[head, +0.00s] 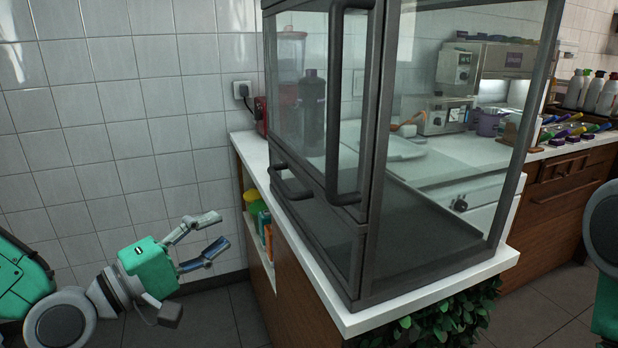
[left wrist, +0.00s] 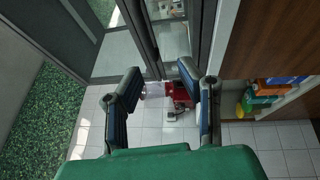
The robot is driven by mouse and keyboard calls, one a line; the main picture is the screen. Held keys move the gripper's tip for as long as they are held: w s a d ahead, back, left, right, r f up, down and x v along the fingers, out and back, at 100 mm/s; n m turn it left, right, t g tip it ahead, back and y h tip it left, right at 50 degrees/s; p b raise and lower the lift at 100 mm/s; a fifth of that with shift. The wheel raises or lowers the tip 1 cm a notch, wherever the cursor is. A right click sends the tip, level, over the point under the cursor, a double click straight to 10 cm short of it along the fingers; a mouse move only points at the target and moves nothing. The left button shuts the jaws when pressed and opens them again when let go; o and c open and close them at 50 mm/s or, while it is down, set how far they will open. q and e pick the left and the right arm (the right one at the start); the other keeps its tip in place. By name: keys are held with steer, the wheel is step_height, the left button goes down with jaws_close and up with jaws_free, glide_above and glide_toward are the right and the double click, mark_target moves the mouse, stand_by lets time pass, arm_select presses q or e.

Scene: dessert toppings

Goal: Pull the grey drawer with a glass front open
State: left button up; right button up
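The grey drawer with a glass front (head: 325,228) is the low section of a grey-framed glass case on the white counter in the head view. It looks shut. Its dark bar handle (head: 289,184) sticks out on the left side, below the case's upper glass door with a tall vertical handle (head: 337,110). My left gripper (head: 220,231) is open and empty, left of the counter and lower than the drawer handle, apart from it. In the left wrist view its two fingers (left wrist: 160,84) are spread, with grey frame and glass beyond them. My right gripper is out of view.
The counter's white top (head: 420,296) has an edge beside my left gripper. Coloured items (head: 264,224) sit in a side shelf under it. Green leaves (head: 445,320) hang at the counter's front. Tiled wall (head: 120,150) stands behind the left arm. Floor on the left looks clear.

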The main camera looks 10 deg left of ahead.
mark_target(280, 178)
arm_select(q)
steer(key=shift+t, duration=0.3)
steer(key=x, duration=0.4)
steer(key=r+b+x, duration=0.1)
steer(key=x, duration=0.4)
steer(key=b+x, duration=0.1)
steer(key=x, duration=0.4)
steer(key=shift+w+r, duration=0.1)
steer(key=shift+r, duration=0.25)
jaws_close()
